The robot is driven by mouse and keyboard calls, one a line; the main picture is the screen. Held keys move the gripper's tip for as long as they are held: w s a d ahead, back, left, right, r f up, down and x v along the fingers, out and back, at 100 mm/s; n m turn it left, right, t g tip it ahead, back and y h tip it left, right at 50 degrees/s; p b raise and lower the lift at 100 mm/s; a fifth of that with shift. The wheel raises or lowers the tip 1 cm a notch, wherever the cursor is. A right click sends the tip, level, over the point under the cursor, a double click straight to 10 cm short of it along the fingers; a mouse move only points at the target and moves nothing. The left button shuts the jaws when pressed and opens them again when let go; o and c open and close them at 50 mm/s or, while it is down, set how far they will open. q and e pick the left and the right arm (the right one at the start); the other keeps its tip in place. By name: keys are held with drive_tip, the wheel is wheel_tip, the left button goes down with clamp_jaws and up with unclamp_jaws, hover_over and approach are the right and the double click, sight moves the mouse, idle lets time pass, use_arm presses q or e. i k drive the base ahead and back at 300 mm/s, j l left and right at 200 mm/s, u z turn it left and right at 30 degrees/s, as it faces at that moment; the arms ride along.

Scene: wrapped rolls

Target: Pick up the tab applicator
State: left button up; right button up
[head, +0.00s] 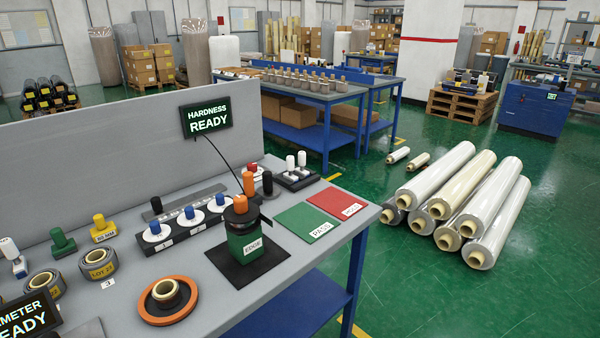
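No part of the scene carries a label that marks it as the tab applicator, and I cannot tell which tool it is. Small knobbed tools stand on the grey bench (215,285): a white-knobbed one (13,258) at the left edge, a green one (63,243), and a yellow one (103,230) marked 50 MM. Blue-knobbed white discs (188,217) sit in a dark numbered rack. White-topped pegs (301,160) stand in a black tray at the bench's far end. Neither of my grippers is in view.
A green block (248,240) marked EDGE with an orange knob stands on a black plate. An orange ring (167,300) holds a roll. Wrapped rolls (99,263) lie nearby. A green PASS mat (305,222) and a red mat (340,203) lie at right. A grey panel backs the bench.

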sight(290, 159)
drive_tip(key=u, duration=0.55)
drive_tip(key=l+u, duration=0.2)
drive_tip(key=u, duration=0.15)
drive_tip(key=i+l+u, duration=0.1)
drive_tip(key=u, duration=0.25)
drive_tip(key=l+u, duration=0.6)
drive_tip(key=k+l+u, duration=0.25)
drive_tip(key=l, duration=0.2)
drive_tip(key=k+l+u, duration=0.15)
drive_tip(key=l, duration=0.3)
drive_tip(key=l+u, duration=0.1)
drive_tip(key=l, duration=0.3)
drive_tip(key=k+l, duration=0.15)
drive_tip(key=l, duration=0.25)
drive_tip(key=k+l, duration=0.2)
drive_tip(key=l, duration=0.2)
drive_tip(key=k+l, duration=0.15)
drive_tip(key=l, duration=0.25)
drive_tip(key=k+l+u, duration=0.1)
drive_tip(key=l, duration=0.3)
drive_tip(key=k, duration=0.05)
